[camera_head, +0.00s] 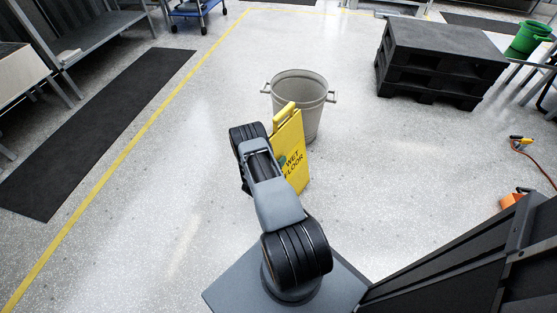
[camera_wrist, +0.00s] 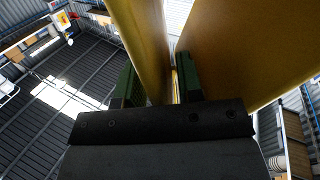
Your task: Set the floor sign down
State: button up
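The yellow floor sign (camera_head: 291,155), with dark "WET FLOOR" lettering, is upright and folded in the middle of the head view. My arm covers its left part, and I cannot tell whether its lower edge touches the floor. My gripper (camera_wrist: 156,88) is shut on the sign, with yellow material between its two green-faced fingers in the wrist view. The sign's yellow panels (camera_wrist: 240,45) rise close in front of the wrist camera. In the head view the fingers are hidden behind my wrist and the sign.
A grey two-handled bin (camera_head: 300,88) stands just behind the sign. A black pallet stack (camera_head: 440,60) is at the back right. A black mat (camera_head: 95,125) and yellow floor line (camera_head: 128,148) lie left. An orange tool (camera_head: 521,142) with a cable is right. Floor between is clear.

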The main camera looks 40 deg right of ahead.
jog(key=shift+r, duration=0.2)
jog(key=s+a+p, duration=0.2)
jog(key=a, duration=0.9)
jog(key=w+a+r+t+y, duration=0.3)
jog(key=w+r+y, duration=0.3)
jog(key=w, duration=0.5)
jog(key=w+a+r+n+t+y, duration=0.2)
jog(key=w+a+r+y, duration=0.15)
jog(key=r, duration=0.25)
jog(key=w+a+r+n+t+y, duration=0.1)
jog(key=w+a+r+n+y, duration=0.15)
jog(key=a+r, duration=0.3)
jog(key=s+a+r+n+g+y, duration=0.1)
jog(key=s+a+r+n+y, duration=0.2)
jog(key=s+a+r, duration=0.3)
jog(key=s+a+r+n+g+y, duration=0.1)
jog(key=s+a+r+n+y, duration=0.25)
jog(key=r, duration=0.55)
jog(key=s+r+n+g, duration=0.1)
jog(key=s+r+g, duration=0.1)
jog(key=s, duration=0.7)
jog(key=s+r+n+g, duration=0.1)
jog(key=s+r+g, duration=0.1)
jog(key=s, duration=0.7)
jog(key=shift+a+r+n+h, duration=0.15)
jog(key=shift+r+n+h, duration=0.05)
jog(key=shift+n+h, duration=0.15)
